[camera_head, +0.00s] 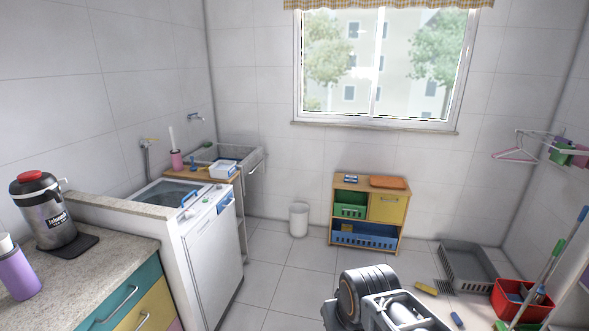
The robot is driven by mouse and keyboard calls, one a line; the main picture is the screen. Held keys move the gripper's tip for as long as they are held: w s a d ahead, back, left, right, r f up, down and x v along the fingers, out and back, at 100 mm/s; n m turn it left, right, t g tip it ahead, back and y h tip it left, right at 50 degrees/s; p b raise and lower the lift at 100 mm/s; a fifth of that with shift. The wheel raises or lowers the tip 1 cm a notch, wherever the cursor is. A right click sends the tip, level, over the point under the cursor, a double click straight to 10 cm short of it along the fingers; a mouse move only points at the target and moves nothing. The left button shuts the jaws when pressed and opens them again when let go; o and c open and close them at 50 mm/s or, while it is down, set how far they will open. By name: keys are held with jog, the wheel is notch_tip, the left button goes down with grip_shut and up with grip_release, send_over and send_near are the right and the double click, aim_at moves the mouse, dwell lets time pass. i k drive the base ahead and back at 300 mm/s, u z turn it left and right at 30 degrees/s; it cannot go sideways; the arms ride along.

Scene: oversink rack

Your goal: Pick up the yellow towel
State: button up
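I cannot make out a clear yellow towel. A small dull-yellow item (426,288) lies on the floor at the lower right, too small to tell if it is a towel. A flat orange folded-looking item (388,182) rests on top of the small wooden cabinet (337,215) under the window. Part of my arm shows at the bottom centre, a little left of the dull-yellow item. No gripper fingers can be made out.
A grey crate (462,270) and a red bucket (507,303) with long-handled tools stand at the right. A white bin (299,219) stands left of the cabinet. A white washer (214,260) and a granite counter (60,293) fill the left. The middle floor is clear.

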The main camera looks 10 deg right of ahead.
aim_at(418, 285)
jog(key=z, duration=0.15)
jog(key=i, duration=2.35)
jog(key=z, duration=1.15)
jog(key=i, duration=2.05)
jog(key=z, duration=1.4)
jog(key=i, duration=0.65)
jog(key=z, duration=0.2)
